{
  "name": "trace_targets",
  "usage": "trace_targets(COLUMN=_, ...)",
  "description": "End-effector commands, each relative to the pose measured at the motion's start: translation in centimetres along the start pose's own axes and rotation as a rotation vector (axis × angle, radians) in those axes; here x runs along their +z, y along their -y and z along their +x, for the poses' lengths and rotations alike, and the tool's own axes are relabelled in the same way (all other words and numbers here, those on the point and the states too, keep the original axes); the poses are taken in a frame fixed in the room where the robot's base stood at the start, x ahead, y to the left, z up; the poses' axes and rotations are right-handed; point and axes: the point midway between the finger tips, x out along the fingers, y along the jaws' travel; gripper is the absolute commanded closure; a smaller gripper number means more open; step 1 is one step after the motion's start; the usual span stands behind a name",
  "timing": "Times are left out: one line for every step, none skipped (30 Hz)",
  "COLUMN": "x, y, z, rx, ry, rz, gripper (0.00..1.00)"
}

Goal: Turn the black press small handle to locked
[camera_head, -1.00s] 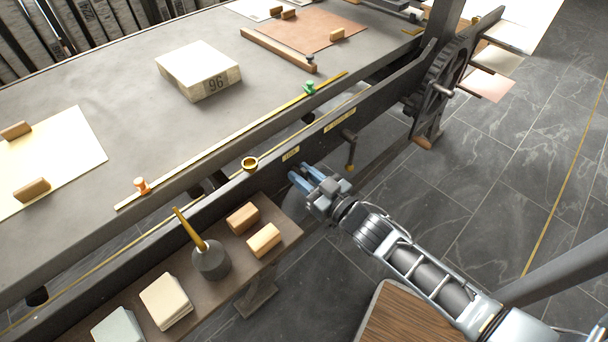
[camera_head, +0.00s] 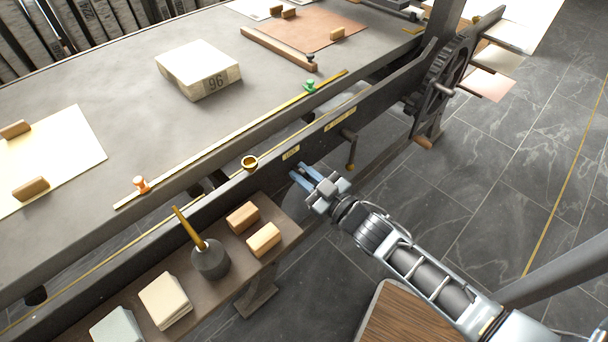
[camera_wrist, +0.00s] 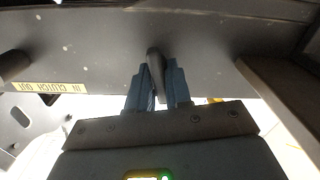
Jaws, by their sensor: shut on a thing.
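The black press (camera_head: 225,195) runs diagonally across the head view, with a dark side rail facing my arm. My gripper (camera_head: 299,172) is at the outer face of this rail, just below a small yellow label (camera_head: 291,153). In the wrist view the small handle (camera_wrist: 154,66) is a dark, narrow lever standing out from the rail. My gripper's blue fingers (camera_wrist: 158,82) are on either side of it, shut on it. In the head view the handle is hidden by the fingers. I cannot read its lock position.
A clutch lever with a brass knob (camera_head: 350,165) hangs right of my gripper, near the clutch label (camera_wrist: 48,87). A low shelf (camera_head: 285,236) with wooden blocks and a dark pot (camera_head: 210,260) stands left of it. A large geared wheel (camera_head: 440,85) is at the right end.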

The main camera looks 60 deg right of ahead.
Motion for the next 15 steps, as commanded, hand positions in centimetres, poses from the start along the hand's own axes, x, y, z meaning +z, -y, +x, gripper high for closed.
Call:
trace_targets(x=0.03, y=0.05, z=0.0, rx=0.0, ry=-0.002, rz=-0.042, gripper=1.0)
trace_targets(x=0.04, y=0.07, z=0.0, rx=0.0, ry=-0.002, rz=-0.069, gripper=1.0)
trace_targets(x=0.05, y=0.09, z=-0.01, rx=0.0, ry=-0.002, rz=-0.106, gripper=1.0)
trace_targets(x=0.06, y=0.11, z=-0.01, rx=0.0, ry=-0.002, rz=-0.134, gripper=1.0)
trace_targets(x=0.07, y=0.13, z=-0.01, rx=0.0, ry=-0.002, rz=-0.163, gripper=1.0)
trace_targets(x=0.09, y=0.16, z=-0.01, rx=0.0, ry=-0.002, rz=-0.202, gripper=1.0)
trace_targets(x=0.09, y=0.18, z=-0.01, rx=0.0, ry=-0.002, rz=-0.231, gripper=1.0)
trace_targets(x=0.09, y=0.2, z=-0.01, rx=0.0, ry=-0.002, rz=-0.259, gripper=1.0)
trace_targets(x=0.09, y=0.23, z=0.0, rx=0.0, ry=-0.002, rz=-0.297, gripper=1.0)
trace_targets(x=0.09, y=0.25, z=0.0, rx=0.0, ry=-0.003, rz=-0.326, gripper=1.0)
trace_targets(x=0.1, y=0.27, z=0.0, rx=0.0, ry=-0.003, rz=-0.355, gripper=1.0)
trace_targets(x=0.11, y=0.28, z=0.0, rx=0.0, ry=-0.003, rz=-0.392, gripper=1.0)
trace_targets(x=0.13, y=0.29, z=0.0, rx=0.001, ry=-0.002, rz=-0.421, gripper=1.0)
trace_targets(x=0.15, y=0.3, z=0.0, rx=0.001, ry=-0.002, rz=-0.45, gripper=1.0)
trace_targets(x=0.18, y=0.32, z=-0.01, rx=0.001, ry=-0.001, rz=-0.488, gripper=1.0)
